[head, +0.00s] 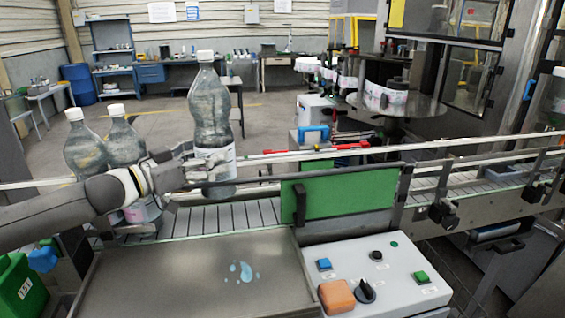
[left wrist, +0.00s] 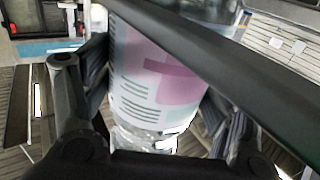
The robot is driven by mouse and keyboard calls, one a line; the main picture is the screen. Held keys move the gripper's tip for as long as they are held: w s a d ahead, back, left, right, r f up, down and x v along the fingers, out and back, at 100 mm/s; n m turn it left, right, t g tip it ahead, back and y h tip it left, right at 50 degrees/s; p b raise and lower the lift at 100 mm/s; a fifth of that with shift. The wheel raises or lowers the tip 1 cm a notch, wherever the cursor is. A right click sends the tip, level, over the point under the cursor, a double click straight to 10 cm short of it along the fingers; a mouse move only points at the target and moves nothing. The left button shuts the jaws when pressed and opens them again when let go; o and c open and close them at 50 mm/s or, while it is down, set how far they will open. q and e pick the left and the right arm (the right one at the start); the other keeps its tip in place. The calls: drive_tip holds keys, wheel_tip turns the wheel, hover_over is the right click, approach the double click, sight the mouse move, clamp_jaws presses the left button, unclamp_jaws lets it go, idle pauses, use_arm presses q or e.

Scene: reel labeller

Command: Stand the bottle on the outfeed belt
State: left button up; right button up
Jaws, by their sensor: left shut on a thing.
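A clear bottle with a white cap (head: 209,110) stands upright in my left gripper (head: 190,170). The gripper is shut around its lower part, at the label. In the left wrist view the pink and white label (left wrist: 160,80) fills the space between the fingers. The outfeed belt (head: 240,215) runs behind the metal tray, and the bottle's base shows over it. I cannot tell whether the base touches the belt. My right gripper is not in view.
Two more capped bottles (head: 84,148) (head: 122,140) stand at the left, partly behind my left arm. A green panel (head: 350,194) stands along the belt to the right. A wet metal tray (head: 185,275) and a button box (head: 375,275) are in front.

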sight(204, 194)
use_arm(q)
drive_tip(key=shift+s+a+f, duration=0.2)
drive_tip(key=shift+s+f, duration=0.1)
drive_tip(key=shift+f, duration=0.35)
drive_tip(key=f, duration=0.3)
drive_tip(key=shift+w+d+b, duration=0.2)
drive_tip(key=shift+w+b, duration=0.1)
drive_tip(key=shift+s+a+f, duration=0.1)
drive_tip(key=shift+s+f, duration=0.05)
drive_tip(key=shift+f, duration=2.2)
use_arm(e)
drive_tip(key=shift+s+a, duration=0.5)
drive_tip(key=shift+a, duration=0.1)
use_arm(q)
drive_tip(key=shift+f, duration=0.2)
drive_tip(key=o, duration=1.8)
drive_tip(key=shift+f, duration=0.3)
drive_tip(key=shift+s, duration=0.15)
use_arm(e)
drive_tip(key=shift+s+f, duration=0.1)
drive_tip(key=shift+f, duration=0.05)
